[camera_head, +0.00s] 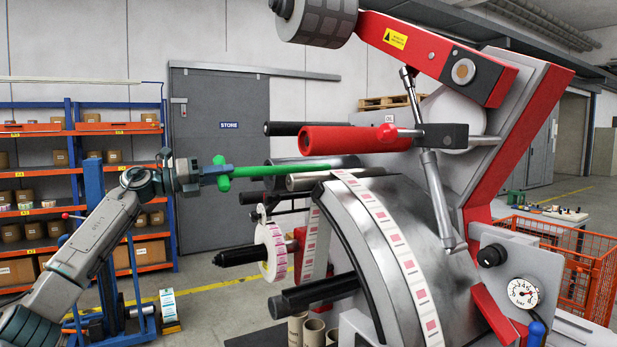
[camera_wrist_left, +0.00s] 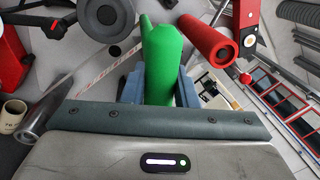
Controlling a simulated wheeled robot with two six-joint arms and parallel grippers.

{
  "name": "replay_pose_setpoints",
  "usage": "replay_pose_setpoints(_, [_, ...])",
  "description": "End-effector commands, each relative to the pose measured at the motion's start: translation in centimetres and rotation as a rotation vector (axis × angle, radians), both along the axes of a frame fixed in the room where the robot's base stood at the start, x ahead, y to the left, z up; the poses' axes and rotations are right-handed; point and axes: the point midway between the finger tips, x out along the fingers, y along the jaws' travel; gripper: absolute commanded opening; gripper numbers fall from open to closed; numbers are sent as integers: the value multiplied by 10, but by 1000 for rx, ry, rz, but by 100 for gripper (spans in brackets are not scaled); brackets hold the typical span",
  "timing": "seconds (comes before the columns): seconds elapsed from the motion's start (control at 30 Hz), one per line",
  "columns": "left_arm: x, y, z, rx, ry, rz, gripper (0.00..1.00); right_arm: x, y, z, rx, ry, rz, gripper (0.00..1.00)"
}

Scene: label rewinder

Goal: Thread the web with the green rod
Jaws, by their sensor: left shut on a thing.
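My left gripper (camera_head: 217,172) is shut on the green rod (camera_head: 285,169). The rod points right, roughly level, toward the rollers of the rewinder, below the red roller (camera_head: 350,139). In the left wrist view the green rod (camera_wrist_left: 162,60) stands between the two blue fingers of my left gripper (camera_wrist_left: 160,85). The web (camera_head: 402,255), a white strip with pink labels, runs over the large grey drum (camera_head: 370,240). A label roll (camera_head: 272,250) hangs on a black spindle at the left of the machine. I cannot tell whether the rod touches the web. My right gripper is not in view.
A grey roller (camera_head: 318,181) lies just below the rod's tip. A red swing arm (camera_head: 435,50) hangs above. A pressure gauge (camera_head: 523,292) and an orange wire basket (camera_head: 590,265) are at right. Shelves (camera_head: 40,180) stand behind my left arm.

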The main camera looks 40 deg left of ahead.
Motion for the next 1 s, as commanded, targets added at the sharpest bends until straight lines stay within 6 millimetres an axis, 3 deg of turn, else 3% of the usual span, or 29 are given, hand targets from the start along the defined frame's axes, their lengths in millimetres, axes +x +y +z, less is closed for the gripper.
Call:
replay_pose_setpoints(0.17, [-3, 1, -2, 0, -1, 1, 0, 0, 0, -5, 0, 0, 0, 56])
replay_pose_setpoints(1.0, [-79, 35, -3, 0, -1, 2, 0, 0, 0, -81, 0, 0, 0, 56])
